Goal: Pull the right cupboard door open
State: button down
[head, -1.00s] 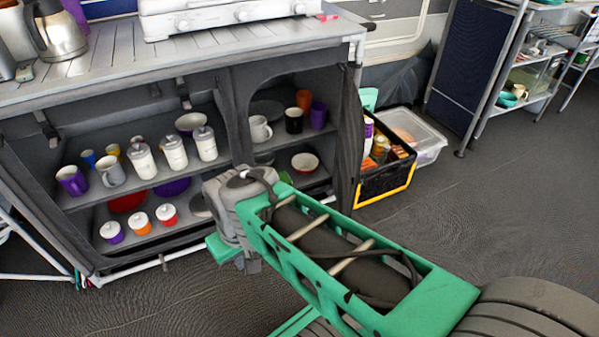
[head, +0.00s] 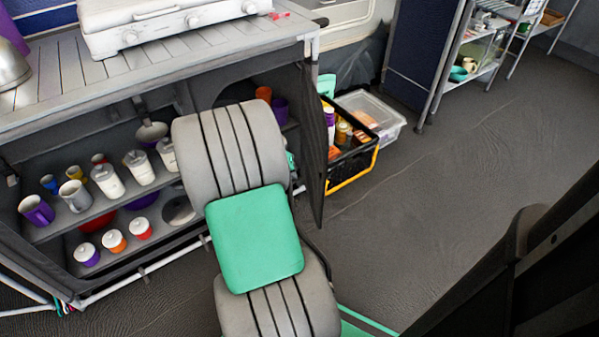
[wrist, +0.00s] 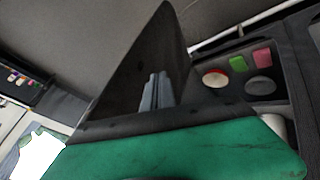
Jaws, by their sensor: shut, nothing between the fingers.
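The right cupboard door (head: 314,150) is a dark panel at the right end of the cupboard (head: 150,70). It stands swung out from the front, and shelves show to its left. In the wrist view a dark upright panel (wrist: 150,50), which looks like this door, rises just behind my gripper (wrist: 155,92). The grey fingers are together and empty, close to the panel; I cannot tell whether they touch it. In the head view my arm crosses the right part of the cupboard and hides the gripper.
Mugs, white jars (head: 110,182) and lidded pots fill the left shelves. A black and yellow crate (head: 350,160) and a clear bin (head: 372,115) stand on the floor right of the door. A white stove (head: 170,22) sits on top.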

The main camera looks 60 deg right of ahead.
jog(key=b, duration=0.4)
send_near(318, 180)
notch_tip(318, 180, down, 4)
jog(key=w, duration=0.2)
jog(key=shift+s+d+b, duration=0.45)
jog(key=shift+s+d, duration=0.8)
jog(key=shift+d, duration=0.1)
jog(key=shift+r, duration=0.1)
